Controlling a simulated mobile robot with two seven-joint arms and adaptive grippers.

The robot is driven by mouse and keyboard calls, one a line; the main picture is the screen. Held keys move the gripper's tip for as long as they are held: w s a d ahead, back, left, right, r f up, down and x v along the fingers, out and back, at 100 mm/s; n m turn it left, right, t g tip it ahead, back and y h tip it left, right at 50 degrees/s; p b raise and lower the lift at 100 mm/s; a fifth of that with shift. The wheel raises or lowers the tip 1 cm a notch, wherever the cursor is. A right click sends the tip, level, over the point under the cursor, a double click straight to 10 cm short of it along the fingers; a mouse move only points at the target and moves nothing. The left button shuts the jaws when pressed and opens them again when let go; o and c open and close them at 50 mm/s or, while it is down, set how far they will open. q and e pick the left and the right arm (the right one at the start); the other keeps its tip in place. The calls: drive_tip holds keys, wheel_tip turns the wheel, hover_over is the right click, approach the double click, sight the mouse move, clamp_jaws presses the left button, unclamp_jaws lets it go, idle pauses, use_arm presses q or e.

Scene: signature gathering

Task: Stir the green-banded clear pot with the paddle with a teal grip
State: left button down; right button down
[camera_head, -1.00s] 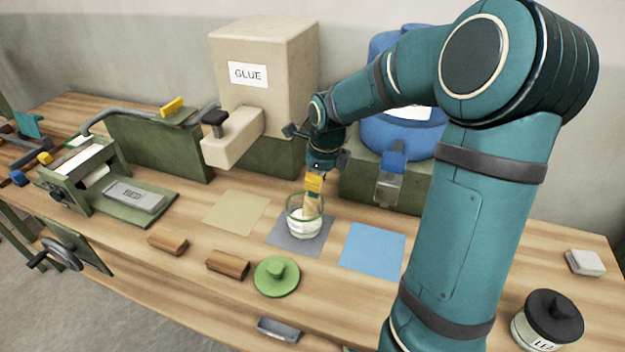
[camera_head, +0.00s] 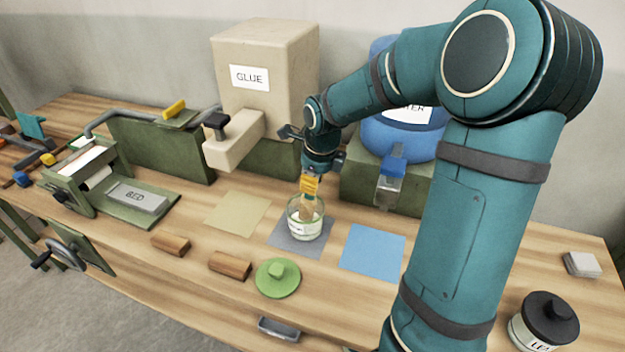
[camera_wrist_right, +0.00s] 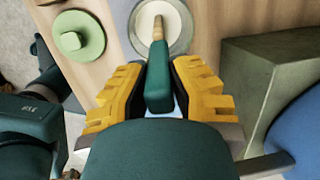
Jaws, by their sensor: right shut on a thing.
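The clear pot (camera_head: 304,229) stands upright on a grey mat (camera_head: 285,235), with a pale label and pale contents; its rim is greenish. It also shows in the right wrist view (camera_wrist_right: 181,40). My right gripper (camera_head: 311,188) is above the pot, and its yellow fingers are shut on the teal grip (camera_wrist_right: 158,88) of the paddle. The paddle's wooden lower part (camera_head: 306,208) reaches down inside the pot's mouth. Its tip is hidden in the pot. My left gripper is not seen in either view.
A green lid (camera_head: 278,285) lies in front of the pot. A tan mat (camera_head: 237,213) and a blue mat (camera_head: 373,250) flank it. The glue dispenser (camera_head: 265,105) and the blue water dispenser (camera_head: 400,138) stand behind. Wooden blocks (camera_head: 230,266) lie front left.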

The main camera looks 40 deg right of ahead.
drive_tip(key=shift+p+v, duration=1.5)
drive_tip(key=shift+v, duration=0.55)
drive_tip(key=shift+p+v, duration=1.75)
drive_tip(key=shift+v, duration=0.45)
drive_tip(key=p+v, duration=0.2)
drive_tip(key=w+p+v, duration=0.1)
drive_tip(key=p+v, duration=0.1)
drive_tip(key=v, duration=0.1)
drive_tip(key=shift+w, duration=0.1)
